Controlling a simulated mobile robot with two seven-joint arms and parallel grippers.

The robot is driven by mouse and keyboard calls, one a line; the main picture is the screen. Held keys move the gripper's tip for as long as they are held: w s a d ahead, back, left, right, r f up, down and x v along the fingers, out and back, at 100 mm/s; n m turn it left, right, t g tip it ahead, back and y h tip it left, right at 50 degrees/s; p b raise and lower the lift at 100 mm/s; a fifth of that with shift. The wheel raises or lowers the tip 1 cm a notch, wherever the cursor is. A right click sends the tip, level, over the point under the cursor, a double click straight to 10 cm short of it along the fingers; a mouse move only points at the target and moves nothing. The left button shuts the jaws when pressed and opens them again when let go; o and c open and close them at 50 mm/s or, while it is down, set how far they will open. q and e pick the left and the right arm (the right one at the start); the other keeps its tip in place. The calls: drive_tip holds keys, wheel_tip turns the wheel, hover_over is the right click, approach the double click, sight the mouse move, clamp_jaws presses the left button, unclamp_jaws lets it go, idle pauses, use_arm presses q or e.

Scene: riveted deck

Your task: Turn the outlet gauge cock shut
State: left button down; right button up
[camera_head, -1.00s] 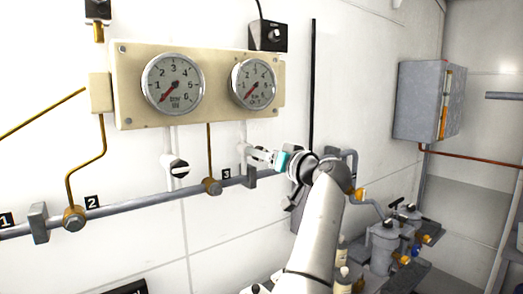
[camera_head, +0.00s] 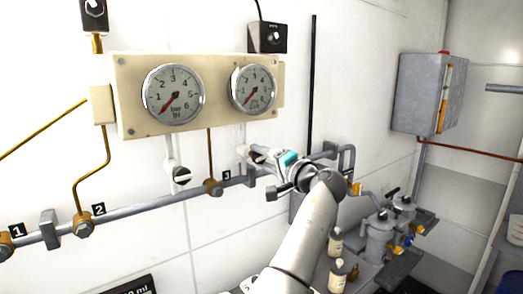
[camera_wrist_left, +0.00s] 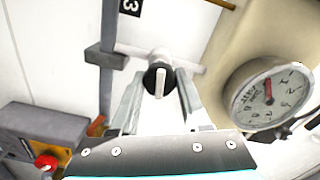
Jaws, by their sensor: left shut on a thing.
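The outlet gauge cock is under the right-hand gauge (camera_head: 254,89). Its round black knob with a white bar (camera_wrist_left: 158,79) shows in the left wrist view, between my fingers. The bar runs nearly upright in that view. My left gripper (camera_head: 251,154) is shut on this knob, and its fingers (camera_wrist_left: 160,98) stand on either side of it. In the head view the gripper mostly hides the knob. The gauge (camera_wrist_left: 267,94) also shows at the right of the wrist view. My right gripper is not in view.
A second cock (camera_head: 180,174) hangs under the left gauge (camera_head: 173,95). A grey pipe (camera_head: 140,205) with brass fittings runs below. A black switch box (camera_head: 267,37) is above the gauges. Grey filter housings (camera_head: 381,235) and bottles stand at lower right, near my arm.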

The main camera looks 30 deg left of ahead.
use_arm(q)
drive_tip(key=shift+m+p, duration=0.6)
drive_tip(key=shift+m, duration=0.3)
drive_tip(key=shift+c, duration=1.9)
unclamp_jaws()
drive_tip(key=b+v, duration=0.4)
drive_tip(key=v, duration=1.1)
drive_tip(key=shift+d+f, duration=0.1)
